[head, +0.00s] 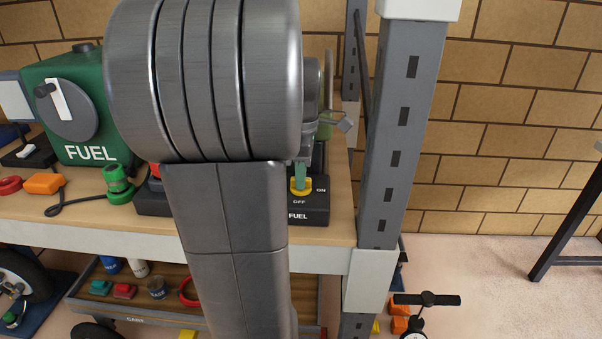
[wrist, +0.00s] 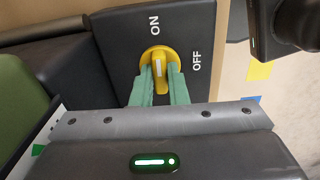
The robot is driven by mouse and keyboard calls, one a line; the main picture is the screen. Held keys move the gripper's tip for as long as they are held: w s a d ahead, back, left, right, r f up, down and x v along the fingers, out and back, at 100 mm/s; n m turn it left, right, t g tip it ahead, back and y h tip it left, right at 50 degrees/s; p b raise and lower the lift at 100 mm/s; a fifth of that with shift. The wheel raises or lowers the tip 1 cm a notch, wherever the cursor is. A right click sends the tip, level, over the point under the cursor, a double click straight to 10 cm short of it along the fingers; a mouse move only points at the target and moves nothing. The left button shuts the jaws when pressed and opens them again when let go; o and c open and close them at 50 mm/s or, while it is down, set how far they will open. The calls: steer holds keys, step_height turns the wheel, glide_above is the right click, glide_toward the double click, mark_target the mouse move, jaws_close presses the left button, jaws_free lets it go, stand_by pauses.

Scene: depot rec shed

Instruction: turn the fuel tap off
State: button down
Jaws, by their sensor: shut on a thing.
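The fuel tap is a round yellow knob (wrist: 157,54) with a raised grip and a white mark, on a dark panel (wrist: 115,45) lettered ON and OFF. In the wrist view the white mark lies roughly in line with ON, and OFF is to the right. My gripper (wrist: 162,82) has its two green fingers on either side of the grip, shut on it. In the head view the yellow knob (head: 301,193) shows at the bench's right end, above the word FUEL on its panel (head: 315,215). My arm hides much of the gripper there.
A green FUEL can (head: 105,120) with a dial stands on the bench (head: 60,232) at left. A grey slotted post (head: 390,150) rises close to the right of the tap panel. A lower shelf holds small items. Open floor lies to the right.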

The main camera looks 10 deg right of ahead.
steer(key=shift+r, duration=0.1)
steer(key=m+p, duration=0.2)
steer(key=m, duration=0.1)
steer(key=shift+r, duration=0.1)
steer(key=m+p, duration=0.3)
steer(key=m, duration=0.2)
steer(key=shift+m, duration=0.3)
steer(key=m+p, duration=0.2)
steer(key=m, duration=0.2)
steer(key=shift+m, duration=0.3)
steer(key=m+p, duration=0.1)
steer(key=m, duration=0.3)
steer(key=shift+m, duration=0.3)
steer(key=c, duration=1.4)
jaws_free()
steer(key=shift+f, duration=0.2)
steer(key=shift+c, duration=0.2)
